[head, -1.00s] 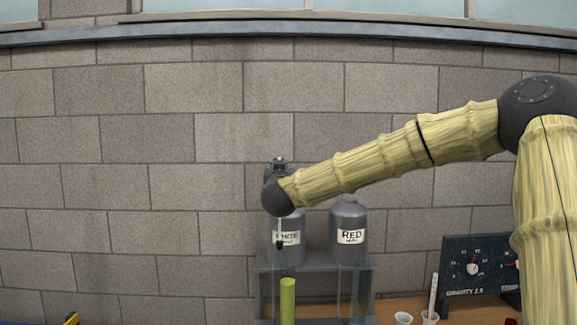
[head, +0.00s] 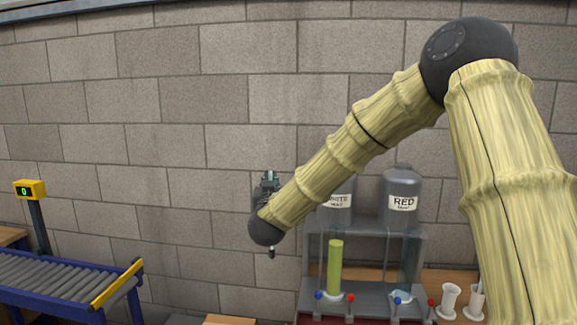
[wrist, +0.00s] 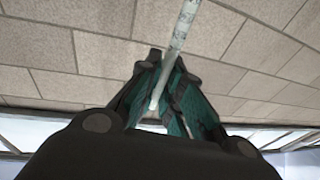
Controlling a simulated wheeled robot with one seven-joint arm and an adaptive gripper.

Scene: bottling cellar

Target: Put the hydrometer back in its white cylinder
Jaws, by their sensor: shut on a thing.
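My gripper (head: 268,180) is raised to the left of the bottle rack, in front of the brick wall. In the wrist view its fingers (wrist: 160,85) are closed on a thin pale rod, the hydrometer (wrist: 181,30). In the head view a small dark tip (head: 271,252) shows below the wrist; the rest of the hydrometer is hidden or too small. A small white cylinder (head: 450,300) stands at the lower right, well away from my gripper. No rod shows in it. A second white cylinder (head: 477,304) with a thin rod stands beside it, partly behind my arm.
A grey rack (head: 420,240) carries tanks labelled WHITE (head: 338,203) and RED (head: 401,203). A tall yellow-green column (head: 335,268) stands under the WHITE tank. Red and blue knobs line its front. A roller conveyor (head: 60,280) and yellow display post (head: 30,190) are at left.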

